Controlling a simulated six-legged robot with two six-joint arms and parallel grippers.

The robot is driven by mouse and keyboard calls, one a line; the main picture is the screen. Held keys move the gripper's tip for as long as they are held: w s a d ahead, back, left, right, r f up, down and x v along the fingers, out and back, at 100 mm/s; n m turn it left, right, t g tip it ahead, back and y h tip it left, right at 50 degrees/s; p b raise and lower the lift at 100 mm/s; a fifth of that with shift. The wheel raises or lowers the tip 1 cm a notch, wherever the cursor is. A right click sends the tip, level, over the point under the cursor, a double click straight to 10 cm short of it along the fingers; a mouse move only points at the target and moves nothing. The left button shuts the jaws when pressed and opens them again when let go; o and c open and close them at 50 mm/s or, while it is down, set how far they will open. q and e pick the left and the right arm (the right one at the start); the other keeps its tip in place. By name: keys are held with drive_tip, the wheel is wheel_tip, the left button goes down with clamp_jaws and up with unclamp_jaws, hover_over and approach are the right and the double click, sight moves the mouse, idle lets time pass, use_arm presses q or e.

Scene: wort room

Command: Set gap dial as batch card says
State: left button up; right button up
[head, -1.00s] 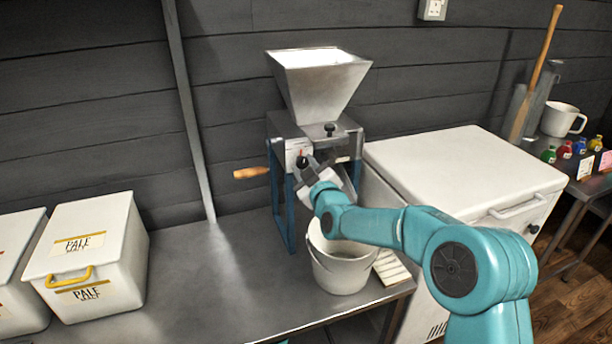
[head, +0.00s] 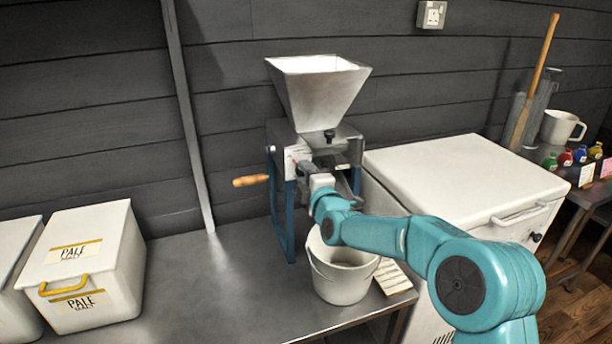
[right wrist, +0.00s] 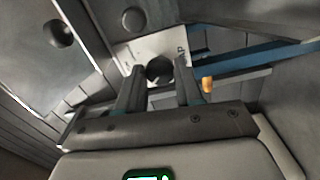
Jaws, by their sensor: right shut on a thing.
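The grain mill (head: 330,145) stands on the steel bench, with its hopper on top and a wooden-handled crank at its left. The gap dial's white plate (head: 293,156) is on the mill's front, partly covered by my right gripper (head: 307,168). In the right wrist view, the dark round dial knob (right wrist: 159,70) sits between my two fingers, which are shut on it. The plate's marks and the dial setting are not readable. Small cards, one white (head: 586,174) and one pink (head: 606,168), stand at the far right; their writing is too small to read. My left gripper is out of view.
A white bucket (head: 342,268) stands under the mill, below my right forearm. White bins labelled pale malt (head: 82,262) are at left. A white chest (head: 465,180) stands right of the mill. The bench between bins and mill is clear.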

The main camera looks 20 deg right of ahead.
drive_tip(key=shift+n, duration=0.5)
idle(0.3)
drive_tip(key=o, duration=1)
drive_tip(key=shift+s, duration=0.1)
drive_tip(key=s, duration=1.6)
drive_tip(key=shift+d, duration=0.3)
